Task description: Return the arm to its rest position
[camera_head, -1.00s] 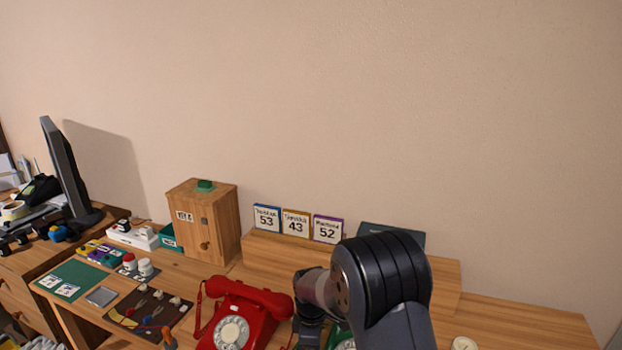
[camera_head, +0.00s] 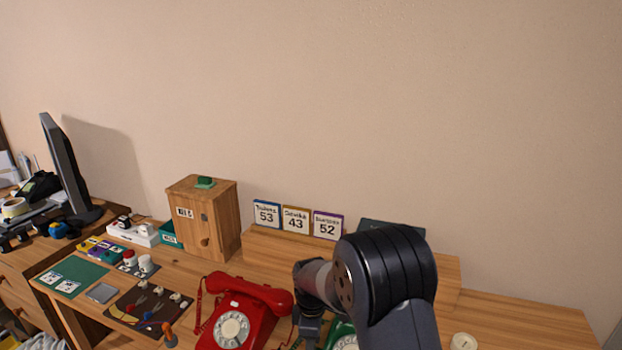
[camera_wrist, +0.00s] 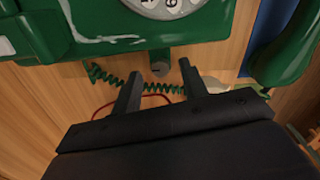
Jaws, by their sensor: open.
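My gripper (camera_wrist: 157,82) is open and empty in the wrist view, its two dark fingers apart. A green dial phone (camera_wrist: 215,50) fills the top of that view, just beyond the fingertips, with its coiled green cord (camera_wrist: 110,76) lying on the wood. A short dark stub shows between the fingers; I cannot tell what it is. In the head view my dark arm covers the lower middle and hides most of the green phone (camera_head: 340,332). The fingertips cannot be made out there. A red dial phone (camera_head: 243,312) stands just left of my arm.
A wooden box (camera_head: 204,218) with a green button stands behind the red phone. Cards numbered 53, 43 and 52 stand on a wooden riser (camera_head: 268,247). A tool mat (camera_head: 150,308) and a green mat (camera_head: 72,277) lie left. The desk's right part is mostly clear.

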